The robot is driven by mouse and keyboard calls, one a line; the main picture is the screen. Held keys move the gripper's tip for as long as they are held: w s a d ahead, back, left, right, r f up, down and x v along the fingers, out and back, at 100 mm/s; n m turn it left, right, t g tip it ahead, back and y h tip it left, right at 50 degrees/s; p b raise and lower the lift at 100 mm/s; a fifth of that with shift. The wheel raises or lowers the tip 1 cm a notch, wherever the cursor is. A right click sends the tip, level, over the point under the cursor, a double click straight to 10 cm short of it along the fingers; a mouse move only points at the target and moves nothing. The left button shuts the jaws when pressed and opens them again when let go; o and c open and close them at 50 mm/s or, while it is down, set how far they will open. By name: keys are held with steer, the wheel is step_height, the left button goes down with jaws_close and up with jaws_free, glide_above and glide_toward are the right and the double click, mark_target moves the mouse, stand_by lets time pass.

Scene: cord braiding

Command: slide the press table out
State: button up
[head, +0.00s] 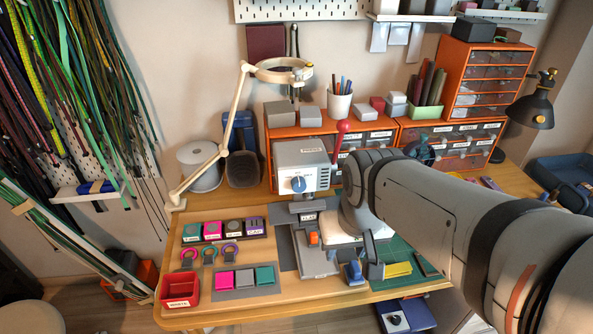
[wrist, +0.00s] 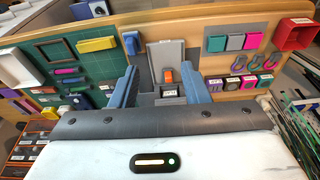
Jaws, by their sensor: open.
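The press (head: 301,168) is a grey box with a blue knob and a red-balled lever, standing at the back of the wooden bench. Its table is a grey plate (head: 318,262) below and in front of it, with an orange catch (head: 313,238). In the wrist view the plate (wrist: 166,53) lies ahead, with the orange catch (wrist: 169,76) between my finger lines. My gripper (wrist: 162,86) is open and empty, its two blue-grey fingers either side of the catch. In the head view my arm hides part of the gripper; I cannot tell whether it touches the plate.
A blue upright piece (head: 354,272) stands just right of the plate, near a yellow block (head: 397,269) on a green mat. Left are colored blocks on a grey mat (head: 216,294) and a red bin (head: 179,289). A magnifier lamp (head: 244,100) stands behind.

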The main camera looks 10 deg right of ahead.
steer(key=w+a+m, duration=0.1)
steer(key=w+m, duration=0.2)
steer(key=w, duration=0.1)
steer(key=m+g+y+p, duration=0.15)
steer(key=m+y, duration=0.35)
steer(key=m, duration=1)
glide_toward(315, 234)
steer(key=f, duration=0.1)
steer(key=shift+g+h, duration=0.3)
steer(key=shift+g, duration=0.15)
steer(key=x, duration=0.5)
steer(key=w+x, duration=0.1)
steer(key=x, duration=0.2)
steer(key=shift+a+r, duration=0.2)
steer(key=shift+a, duration=0.2)
steer(key=shift+c, duration=0.2)
jaws_close()
